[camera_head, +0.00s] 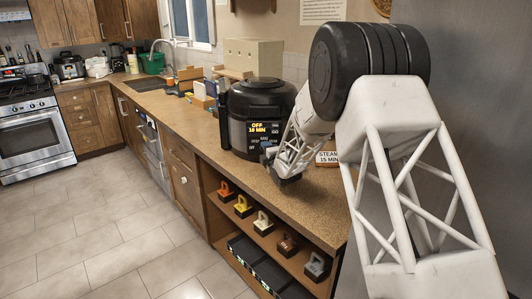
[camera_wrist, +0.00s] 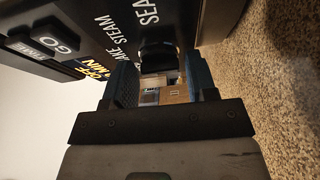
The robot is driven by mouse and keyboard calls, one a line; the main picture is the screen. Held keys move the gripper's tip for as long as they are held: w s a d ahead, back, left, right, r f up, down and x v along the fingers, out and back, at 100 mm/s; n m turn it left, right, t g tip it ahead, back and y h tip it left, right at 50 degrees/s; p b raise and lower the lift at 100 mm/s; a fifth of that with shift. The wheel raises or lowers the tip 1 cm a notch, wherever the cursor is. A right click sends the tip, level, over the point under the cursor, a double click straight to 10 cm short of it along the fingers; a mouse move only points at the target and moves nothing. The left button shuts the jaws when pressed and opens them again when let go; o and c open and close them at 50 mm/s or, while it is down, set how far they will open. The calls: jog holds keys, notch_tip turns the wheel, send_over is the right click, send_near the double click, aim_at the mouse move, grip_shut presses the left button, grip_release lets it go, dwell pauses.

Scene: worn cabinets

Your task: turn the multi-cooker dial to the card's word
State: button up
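The multi-cooker (camera_head: 240,134) is a dark, rounded pot standing on the counter, and its lit display (camera_head: 258,128) reads OFF with a minutes figure below. In the wrist view its front panel (camera_wrist: 85,22) shows STEAM, part of another word ending in AKE, SEA, and a GO button (camera_wrist: 66,42). A dark rounded part (camera_wrist: 157,56), seemingly the dial, shows between my fingers; contact is unclear. My gripper (camera_wrist: 160,85) has its two fingers apart, close against the panel. In the head view my gripper (camera_head: 268,155) is at the cooker's lower front. The card (camera_head: 328,157) reads STEAM, 15 MIN, partly hidden by my arm.
The counter (camera_head: 200,125) runs back to a sink (camera_head: 145,84). Boxes (camera_head: 200,90) stand left of the cooker and a beige box (camera_head: 253,54) behind it. Open shelves below hold several colored handled items (camera_head: 262,223). The tiled floor (camera_head: 100,230) at left is clear.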

jog(key=c, duration=0.6)
jog(key=shift+f+m+t, duration=0.15)
jog(key=shift+m+t, duration=0.85)
jog(key=shift+m, duration=1.4)
jog(key=o, duration=0.9)
jog(key=shift+n+g, duration=0.3)
jog(key=shift+n, duration=0.2)
